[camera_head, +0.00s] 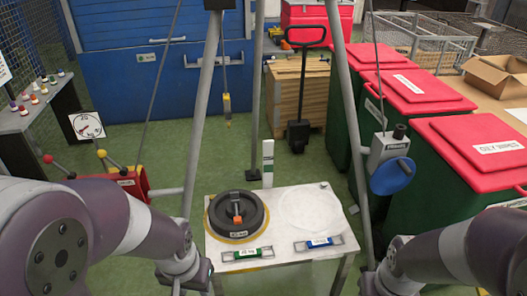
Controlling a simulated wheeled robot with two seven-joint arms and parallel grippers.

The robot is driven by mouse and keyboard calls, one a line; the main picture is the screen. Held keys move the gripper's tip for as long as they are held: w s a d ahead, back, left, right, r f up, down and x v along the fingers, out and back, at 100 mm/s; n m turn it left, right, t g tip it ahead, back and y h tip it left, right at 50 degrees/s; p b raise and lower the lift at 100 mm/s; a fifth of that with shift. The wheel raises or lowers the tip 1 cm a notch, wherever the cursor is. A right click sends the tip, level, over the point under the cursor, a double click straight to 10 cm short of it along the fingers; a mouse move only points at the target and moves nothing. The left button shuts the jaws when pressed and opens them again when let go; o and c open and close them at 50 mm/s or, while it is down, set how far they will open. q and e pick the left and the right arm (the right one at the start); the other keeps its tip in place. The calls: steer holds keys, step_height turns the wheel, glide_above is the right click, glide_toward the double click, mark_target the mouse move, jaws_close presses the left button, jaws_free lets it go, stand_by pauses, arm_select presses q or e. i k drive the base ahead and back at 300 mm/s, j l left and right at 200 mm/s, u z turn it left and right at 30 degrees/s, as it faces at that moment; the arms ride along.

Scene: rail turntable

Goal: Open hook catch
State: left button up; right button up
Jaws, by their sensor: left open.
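My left gripper (195,283) is low at the bottom edge, left of the white table, open, well below and apart from the hook. My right gripper (372,285) is low at the bottom edge, right of the table; its fingers are hardly visible. A black disc weight (251,221) with an orange-topped eye lies on the table.
The white table (300,255) also bears a green-labelled and a blue-labelled handle. A winch (388,150) with a blue wheel sits on the tripod's right leg. Red-lidded green bins (418,90) stand right, a dark shelf (40,118) left.

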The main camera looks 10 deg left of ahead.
mark_target(228, 114)
steer(key=i+l, duration=0.75)
steer(key=i, duration=0.25)
steer(key=i+u, duration=0.05)
